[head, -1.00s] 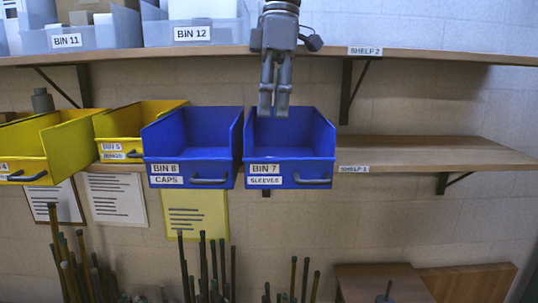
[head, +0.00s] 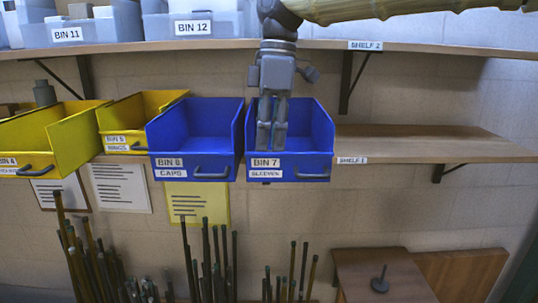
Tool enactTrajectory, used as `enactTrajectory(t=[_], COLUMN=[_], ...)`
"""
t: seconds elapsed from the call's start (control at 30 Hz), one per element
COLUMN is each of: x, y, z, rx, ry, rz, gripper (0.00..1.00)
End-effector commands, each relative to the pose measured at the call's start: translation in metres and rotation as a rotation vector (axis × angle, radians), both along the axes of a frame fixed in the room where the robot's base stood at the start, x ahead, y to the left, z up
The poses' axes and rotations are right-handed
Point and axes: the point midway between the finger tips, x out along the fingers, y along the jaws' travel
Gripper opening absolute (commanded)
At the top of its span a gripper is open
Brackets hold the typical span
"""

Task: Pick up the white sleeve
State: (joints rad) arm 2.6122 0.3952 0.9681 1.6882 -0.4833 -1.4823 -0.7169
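No white sleeve shows in the head view. The blue bin labelled BIN 7 SLEEVES (head: 310,165) sits on the lower shelf, and its inside is mostly hidden by its front wall and my gripper. My gripper (head: 271,140) points straight down over this bin, with its fingertips low, overlapping the bin's opening and front wall. The two fingers look close together, with only a thin gap between them. I cannot tell whether anything is between the fingertips.
Blue BIN 6 CAPS (head: 196,160) stands right beside BIN 7 on the left. Yellow bins (head: 125,142) stand farther left. The upper shelf (head: 420,47) overhangs behind my arm. The lower shelf (head: 410,145) is bare to the right. Rods stand below.

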Motion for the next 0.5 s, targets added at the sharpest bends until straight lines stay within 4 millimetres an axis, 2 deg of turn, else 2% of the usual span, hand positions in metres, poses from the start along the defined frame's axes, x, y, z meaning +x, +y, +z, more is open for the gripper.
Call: enactTrajectory(t=[0.23,0.5], x=[-0.003,-0.003], y=[0.000,0.001], z=[-0.024,-0.030], rx=[0.000,0.001], ry=[0.003,0.000], rz=[-0.001,-0.001], gripper=[0.30,0.30])
